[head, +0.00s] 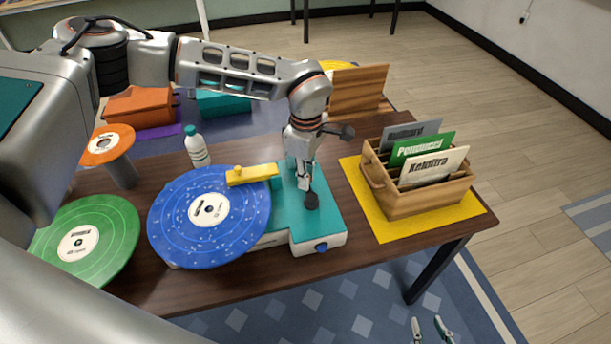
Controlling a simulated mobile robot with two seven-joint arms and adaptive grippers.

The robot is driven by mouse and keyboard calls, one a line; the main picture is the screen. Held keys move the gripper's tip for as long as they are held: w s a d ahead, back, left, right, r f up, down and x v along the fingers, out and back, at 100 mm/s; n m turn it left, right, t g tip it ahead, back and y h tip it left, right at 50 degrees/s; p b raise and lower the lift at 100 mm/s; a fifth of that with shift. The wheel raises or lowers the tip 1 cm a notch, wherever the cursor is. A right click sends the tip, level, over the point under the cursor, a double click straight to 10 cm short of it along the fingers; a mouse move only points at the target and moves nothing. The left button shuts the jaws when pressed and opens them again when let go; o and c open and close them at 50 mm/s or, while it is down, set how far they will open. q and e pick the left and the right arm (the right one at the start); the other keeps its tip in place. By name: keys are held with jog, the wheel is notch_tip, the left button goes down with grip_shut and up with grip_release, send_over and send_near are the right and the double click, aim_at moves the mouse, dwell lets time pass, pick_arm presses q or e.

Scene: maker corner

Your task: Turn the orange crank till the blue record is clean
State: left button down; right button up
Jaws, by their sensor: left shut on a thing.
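The blue record (240,222) lies flat on the left side of a teal and white machine (325,220), with pale specks around its white label. A yellow bar (252,175) reaches over the record's far right edge. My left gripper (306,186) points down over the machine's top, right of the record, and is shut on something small. No orange part shows there; the gripper hides the crank, which its place on the machine fits. My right gripper (430,330) shows only its two fingertips, apart and empty, at the bottom edge, below the table.
A green record (110,215) lies at left, near an orange disc (107,144) on a stand. A white bottle (198,152) stands behind the blue record. A wooden crate (425,203) with upright sleeves sits on a yellow mat (375,228) at right. My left arm spans the table's back.

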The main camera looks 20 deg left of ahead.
pick_arm(q)
jog(key=shift+w+r, duration=0.1)
jog(key=c, duration=2)
grip_release()
notch_tip(320, 180, up, 12)
jog(key=shift+f, duration=0.1)
